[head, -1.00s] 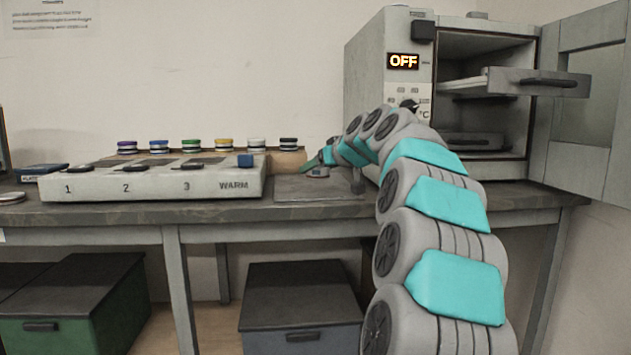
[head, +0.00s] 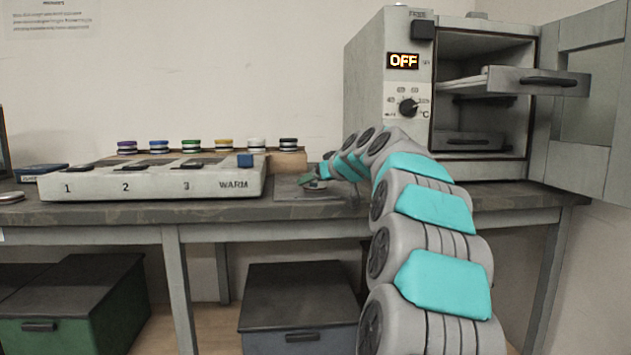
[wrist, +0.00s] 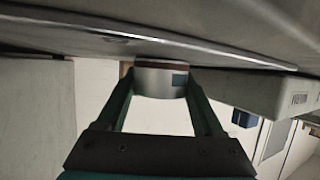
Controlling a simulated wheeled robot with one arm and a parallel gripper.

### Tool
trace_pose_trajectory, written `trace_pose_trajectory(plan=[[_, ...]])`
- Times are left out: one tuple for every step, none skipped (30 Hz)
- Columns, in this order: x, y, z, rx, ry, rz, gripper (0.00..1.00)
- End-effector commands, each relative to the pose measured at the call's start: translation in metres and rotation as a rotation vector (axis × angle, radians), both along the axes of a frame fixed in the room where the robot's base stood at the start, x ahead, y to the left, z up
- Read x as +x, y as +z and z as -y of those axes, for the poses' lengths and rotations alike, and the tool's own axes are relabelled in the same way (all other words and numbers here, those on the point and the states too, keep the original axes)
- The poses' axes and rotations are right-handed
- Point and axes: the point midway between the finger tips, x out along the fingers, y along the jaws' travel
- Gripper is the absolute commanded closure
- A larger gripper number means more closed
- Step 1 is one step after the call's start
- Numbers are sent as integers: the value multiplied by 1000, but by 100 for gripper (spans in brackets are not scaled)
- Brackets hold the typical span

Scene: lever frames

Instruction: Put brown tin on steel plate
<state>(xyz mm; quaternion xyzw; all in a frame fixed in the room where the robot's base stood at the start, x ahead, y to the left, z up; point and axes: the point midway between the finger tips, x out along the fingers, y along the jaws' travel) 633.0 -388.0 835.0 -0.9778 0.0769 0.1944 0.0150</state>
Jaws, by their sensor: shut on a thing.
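My gripper (head: 312,180) is over the grey steel plate (head: 287,191), which lies flat on the bench right of the warmer box. In the wrist view my gripper (wrist: 158,80) is shut on the tin (wrist: 158,82), with a green finger on each side. The tin is a short grey cylinder with a brown end and a small blue-grey label. Its brown end is close to a flat grey surface with a bright edge; I cannot tell whether they touch. In the head view the tin (head: 316,185) is small and partly hidden by my gripper.
The warmer box (head: 150,181) with a blue block (head: 245,161) stands close left of my gripper. Several lidded tins line a wooden rack (head: 290,160) behind. An oven (head: 375,75) with its door (head: 570,140) open stands right. Storage boxes sit under the bench.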

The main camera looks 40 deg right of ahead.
Motion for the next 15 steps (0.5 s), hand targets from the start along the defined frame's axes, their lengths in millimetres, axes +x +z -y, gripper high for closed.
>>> trace_pose_trajectory(plan=[[0,-3,0,0,0,0,91],[0,-4,0,0,1,0,91],[0,-2,0,0,0,0,27],[0,-2,0,0,0,0,23],[0,-2,0,0,0,0,20],[0,-2,0,0,0,0,15],[0,-2,0,0,0,0,12],[0,-2,0,0,0,0,9],[0,-2,0,0,0,0,4],[0,-2,0,0,0,0,1],[0,-2,0,0,0,0,1],[0,-2,0,0,0,0,1],[0,-2,0,0,0,0,1],[0,-2,0,0,0,0,1],[0,-2,0,0,0,0,1]])
